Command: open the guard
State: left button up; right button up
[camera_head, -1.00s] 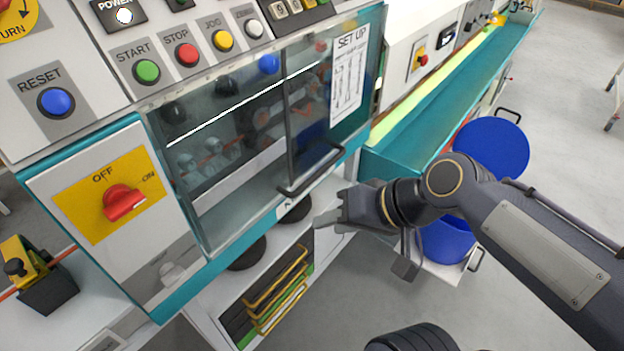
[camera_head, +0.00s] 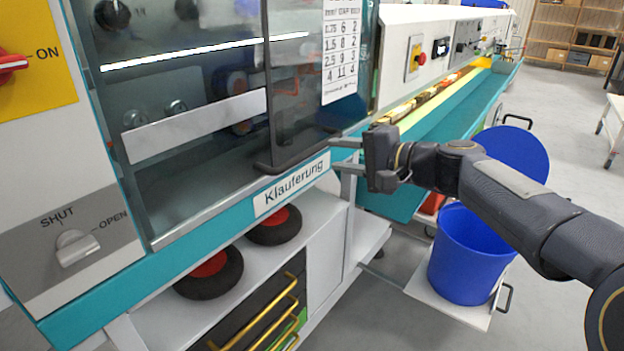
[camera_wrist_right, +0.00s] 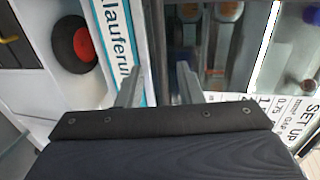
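The guard is a clear sliding-looking panel (camera_head: 195,75) over the front of the machine's cabinet. Its dark handle (camera_head: 300,150) projects at the guard's lower right, above the "Klauferung" label (camera_head: 293,185). My right gripper (camera_head: 334,155) is open, its fingers pointing left at the handle's right end. In the wrist view the two fingers (camera_wrist_right: 160,68) are spread, with a dark bar (camera_wrist_right: 156,40) just beyond the gap; contact cannot be told. A grey knob (camera_head: 76,247) marked SHUT and OPEN sits on the panel at lower left. My left gripper is out of view.
A blue bin (camera_head: 465,260) stands right of the cabinet, below my right arm. A teal trough (camera_head: 450,125) runs to the back right. Black reels with red centres (camera_head: 274,226) lie on the shelf below. Open floor lies at right.

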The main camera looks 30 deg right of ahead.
aim_at(315, 151)
jog(key=x, duration=0.8)
jog(key=shift+d+r, duration=0.1)
grip_shut()
